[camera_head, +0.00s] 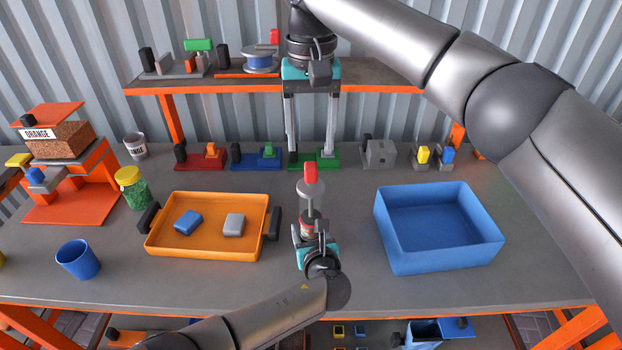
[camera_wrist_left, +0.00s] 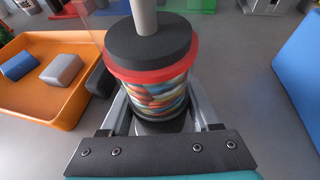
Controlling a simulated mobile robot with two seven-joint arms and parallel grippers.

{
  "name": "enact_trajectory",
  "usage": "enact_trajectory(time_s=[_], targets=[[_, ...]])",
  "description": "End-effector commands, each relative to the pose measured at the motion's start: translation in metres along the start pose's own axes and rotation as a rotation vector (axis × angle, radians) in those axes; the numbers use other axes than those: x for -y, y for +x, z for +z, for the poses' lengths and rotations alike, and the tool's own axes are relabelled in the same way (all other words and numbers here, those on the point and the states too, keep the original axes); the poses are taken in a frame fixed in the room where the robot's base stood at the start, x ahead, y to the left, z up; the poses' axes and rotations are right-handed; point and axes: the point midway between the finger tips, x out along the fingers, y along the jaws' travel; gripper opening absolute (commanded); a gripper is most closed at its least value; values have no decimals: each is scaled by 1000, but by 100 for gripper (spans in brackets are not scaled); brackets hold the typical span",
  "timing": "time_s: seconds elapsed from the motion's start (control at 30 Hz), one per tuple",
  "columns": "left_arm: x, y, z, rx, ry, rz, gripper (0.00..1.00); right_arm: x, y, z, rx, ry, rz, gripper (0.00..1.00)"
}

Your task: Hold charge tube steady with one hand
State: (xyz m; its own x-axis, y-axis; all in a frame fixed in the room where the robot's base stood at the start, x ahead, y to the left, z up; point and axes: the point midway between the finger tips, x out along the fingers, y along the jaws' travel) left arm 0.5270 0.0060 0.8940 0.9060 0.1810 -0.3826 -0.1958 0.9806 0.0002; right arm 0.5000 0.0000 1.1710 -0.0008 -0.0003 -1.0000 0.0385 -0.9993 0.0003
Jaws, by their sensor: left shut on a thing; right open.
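The charge tube (camera_head: 307,226) stands upright near the middle of the table. The left wrist view shows it as a clear tube of multicoloured pieces (camera_wrist_left: 155,95) with a red ring and black cap. A grey rod rises from the cap to a red handle (camera_head: 311,175). My left gripper (camera_head: 310,238) is shut around the tube, one finger on each side; the tube's base is partly hidden. My right gripper (camera_head: 312,150) points down from above with its fingers spread and empty. In the picture it appears just above the red handle; its depth to it is unclear.
An orange tray (camera_head: 207,250) with a blue and a grey block is left of the tube. A blue bin (camera_head: 440,258) is at right. A blue cup (camera_head: 78,259), a green-filled jar (camera_head: 132,187) and an orange stand (camera_head: 60,207) are further left. Coloured fixtures line the back below a shelf (camera_head: 380,82).

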Motion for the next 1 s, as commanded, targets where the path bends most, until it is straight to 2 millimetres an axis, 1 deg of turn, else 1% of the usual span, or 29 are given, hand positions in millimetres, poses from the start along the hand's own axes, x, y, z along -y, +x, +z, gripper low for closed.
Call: enact_trajectory(time_s=[0.17, 0.2, 0.47, 0.5, 0.8, 0.87, 1.0], targets=[[1, 0, -1, -2, -1, -2, 0, 0, 0, 0, 0, 0, 0, 64], [1, 0, -1, -2, -1, -2, 66, 0, 0, 0, 0, 0, 0, 64], [0, 0, 0, -1, -1, -1, 95, 0, 0, 0, 0, 0, 0, 64], [0, 0, 0, -1, 0, -1, 98, 0, 0, 0, 0, 0, 0, 64], [0, -2, 0, 0, -1, -1, 98, 0, 0, 0, 0, 0, 0, 64], [0, -4, -1, -1, -1, -1, 98, 0, 0, 0, 0, 0, 0, 64], [1, -15, -1, 0, -1, -3, 98, 0, 0, 0, 0, 0, 0, 64]])
